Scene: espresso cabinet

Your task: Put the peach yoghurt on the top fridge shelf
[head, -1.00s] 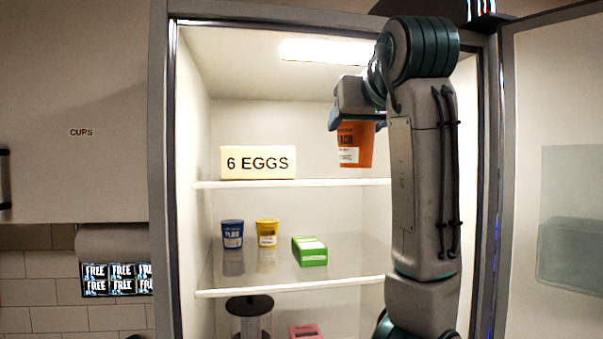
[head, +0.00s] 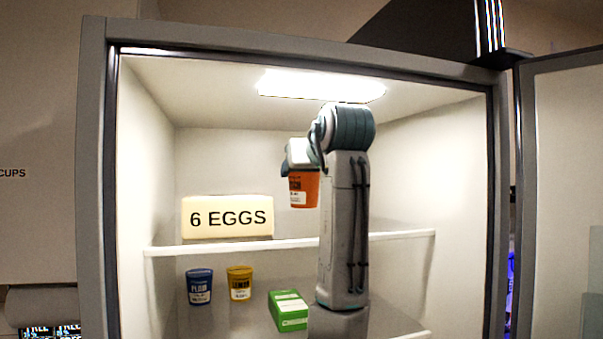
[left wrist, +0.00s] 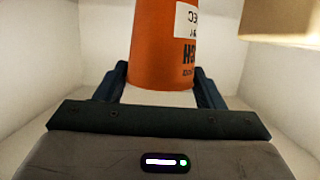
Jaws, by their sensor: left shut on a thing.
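The peach yoghurt is an orange tub (head: 304,189) with a white label. It is inside the fridge, above the level of the top shelf (head: 400,236) and right of the egg box. My left gripper (head: 300,160) is shut on the tub from above and behind its rim. In the left wrist view the orange tub (left wrist: 165,45) sits between the two dark fingers (left wrist: 160,88). My right gripper is not in view.
A box marked 6 EGGS (head: 228,218) stands on the top shelf at left. Below are a blue tub (head: 200,287), a yellow tub (head: 239,284) and a green box (head: 289,311). The top shelf's right side is clear. The fridge door (head: 565,190) stands open at right.

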